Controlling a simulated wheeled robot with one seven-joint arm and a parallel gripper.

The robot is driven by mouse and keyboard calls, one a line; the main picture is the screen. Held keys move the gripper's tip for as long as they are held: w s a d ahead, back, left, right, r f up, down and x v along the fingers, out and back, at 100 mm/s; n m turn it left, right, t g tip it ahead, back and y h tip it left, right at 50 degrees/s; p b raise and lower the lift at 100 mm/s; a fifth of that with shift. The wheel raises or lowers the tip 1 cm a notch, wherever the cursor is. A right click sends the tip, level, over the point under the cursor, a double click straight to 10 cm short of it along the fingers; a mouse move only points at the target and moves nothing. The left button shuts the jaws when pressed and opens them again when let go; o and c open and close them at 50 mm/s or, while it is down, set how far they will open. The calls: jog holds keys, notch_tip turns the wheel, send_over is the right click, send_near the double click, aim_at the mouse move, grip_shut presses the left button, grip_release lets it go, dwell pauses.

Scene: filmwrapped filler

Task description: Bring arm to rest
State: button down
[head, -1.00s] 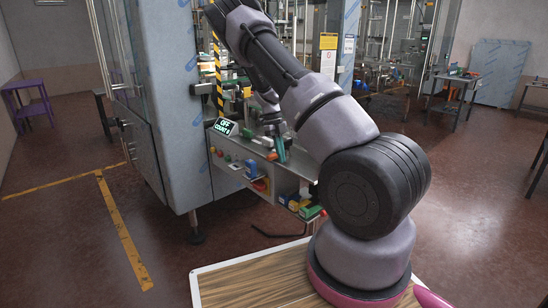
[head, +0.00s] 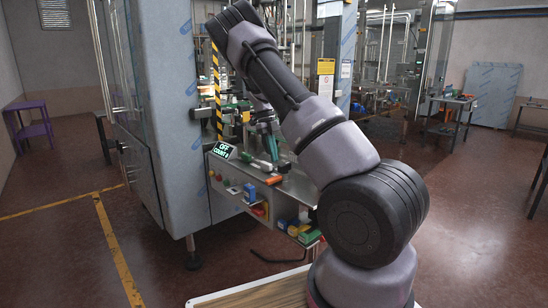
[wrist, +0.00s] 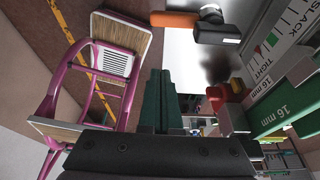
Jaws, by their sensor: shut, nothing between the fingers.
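My gripper (head: 272,150) is at the end of my bent arm, over the small metal shelf (head: 300,186) on the front of the wrapping machine. Its green fingers also show in the wrist view (wrist: 158,102). They are together with nothing between them. The hand and part of the forearm are hidden behind my upper arm links in the head view. An orange-handled tool with a dark head (wrist: 175,19) lies on the shelf, apart from the fingers. An orange piece on the shelf also shows in the head view (head: 273,181).
The machine cabinet (head: 165,110) stands close on the left. A display (head: 222,150) reads OFF. Green blocks marked 16 mm (wrist: 285,105) and a SLACK/TIGHT label (wrist: 285,42) are right of the fingers. Floor is open at left, beyond yellow lines (head: 117,250).

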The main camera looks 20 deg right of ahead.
jog(key=s+a+r+n+t+y, duration=0.2)
jog(key=s+a+r+n+t, duration=0.1)
jog(key=s+r+n, duration=0.55)
jog(key=s+a+r+n+t+y, duration=0.2)
jog(key=s+r+n, duration=0.4)
jog(key=r, duration=0.6)
jog(key=s+a+r+n+t, duration=0.2)
jog(key=s+n+t, duration=0.1)
jog(key=s+n, duration=0.4)
jog(key=s+a+r+n+t, duration=0.2)
jog(key=s+n, duration=0.5)
jog(key=s, duration=0.4)
jog(key=shift+a+r+t+h, duration=0.4)
jog(key=shift+a+r, duration=0.3)
jog(key=shift+a, duration=0.15)
